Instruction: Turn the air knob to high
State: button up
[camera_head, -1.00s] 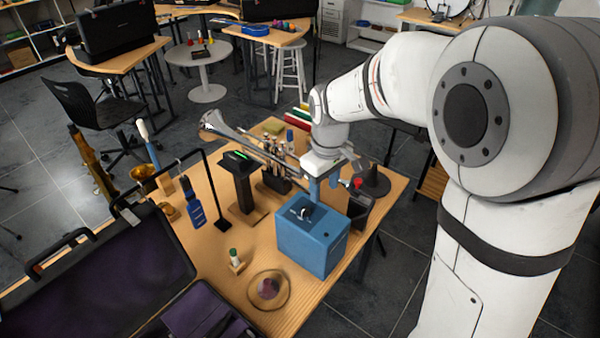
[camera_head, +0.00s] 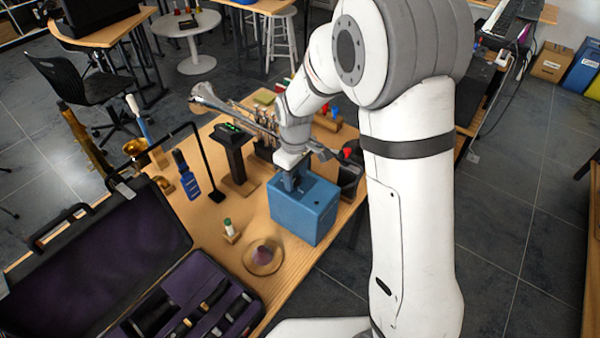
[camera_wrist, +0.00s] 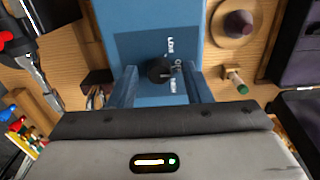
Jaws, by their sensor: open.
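The blue box (camera_head: 305,215) stands near the right edge of the wooden table. Its black air knob (camera_wrist: 159,70) shows in the wrist view, on a darker panel with white labels, LOW on one side and what looks like HIGH on the other. A faint light mark on the knob seems to face right, toward the middle label. My gripper (camera_wrist: 158,78) is open, with one blue finger on each side of the knob; I cannot tell whether they touch it. In the head view my gripper (camera_head: 291,182) is over the box top and hides the knob.
An open black case (camera_head: 100,255) with purple lining lies at the front left. A round wooden dish (camera_head: 263,257) and a small green-capped bottle (camera_head: 229,228) are left of the box. A black stand (camera_head: 235,155) and a dark bin (camera_head: 349,178) are close behind it.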

jog(key=c, duration=0.9)
jog(key=shift+d, duration=0.25)
grip_shut()
jog(key=shift+s+a, duration=0.1)
jog(key=shift+a+r, duration=0.1)
jog(key=shift+w+a, duration=0.1)
jog(key=shift+w, duration=0.1)
jog(key=o, duration=0.9)
grip_release()
jog(key=shift+s, duration=0.1)
